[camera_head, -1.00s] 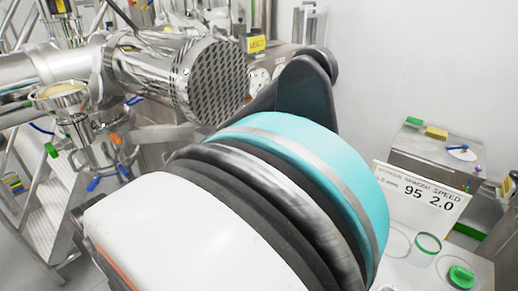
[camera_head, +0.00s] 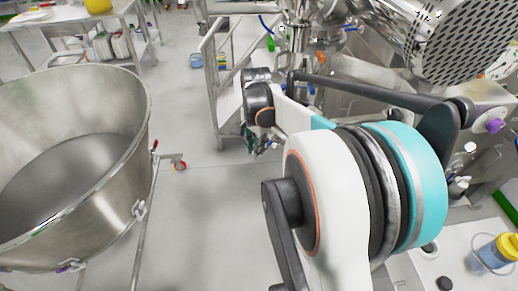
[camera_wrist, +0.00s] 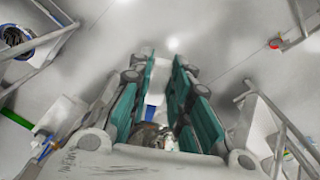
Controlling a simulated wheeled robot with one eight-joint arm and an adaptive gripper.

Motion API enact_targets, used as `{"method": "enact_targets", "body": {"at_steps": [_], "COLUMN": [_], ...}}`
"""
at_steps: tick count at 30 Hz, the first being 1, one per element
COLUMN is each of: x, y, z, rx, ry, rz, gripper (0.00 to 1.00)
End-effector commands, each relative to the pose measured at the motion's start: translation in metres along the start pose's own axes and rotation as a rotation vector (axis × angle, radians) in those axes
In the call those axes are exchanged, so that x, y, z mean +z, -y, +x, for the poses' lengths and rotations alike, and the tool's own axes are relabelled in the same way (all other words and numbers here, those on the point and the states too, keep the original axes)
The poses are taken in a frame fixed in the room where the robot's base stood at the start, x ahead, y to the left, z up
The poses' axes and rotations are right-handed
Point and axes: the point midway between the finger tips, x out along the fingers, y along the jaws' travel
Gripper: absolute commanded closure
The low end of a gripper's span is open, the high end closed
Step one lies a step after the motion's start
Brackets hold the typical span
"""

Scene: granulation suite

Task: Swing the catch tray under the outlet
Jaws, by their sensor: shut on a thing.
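My gripper (camera_wrist: 162,85) is seen from behind in the wrist view, its teal-padded fingers on either side of a small blue piece (camera_wrist: 155,98). A shiny metal part (camera_wrist: 152,136) shows lower between the fingers. The blue piece is mostly hidden, so I cannot tell whether it belongs to the catch tray. In the head view my gripper (camera_head: 258,140) is low beside a metal stand, partly hidden by my arm. The shiny metal machine (camera_head: 312,30) stands just above and to the right. I cannot make out the catch tray or the outlet clearly.
A large open steel bowl (camera_head: 140,95) on a wheeled frame stands at the left. A metal step frame (camera_head: 212,85) is close behind my gripper. A perforated metal drum (camera_head: 465,40) is at upper right. Grey floor (camera_head: 205,205) is free between bowl and arm.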

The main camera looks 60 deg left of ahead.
Motion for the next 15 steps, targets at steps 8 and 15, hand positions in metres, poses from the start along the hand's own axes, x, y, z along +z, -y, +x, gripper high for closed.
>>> {"method": "enact_targets", "body": {"at_steps": [8, 15], "x": [-0.001, -0.0008], "y": [-0.0005, -0.0005], "z": [0.0003, 0.0002], "rx": [0.0, 0.0], "ry": [-0.002, -0.001], "rz": [0.0, 0.0], "gripper": [1.0, 0.62]}}
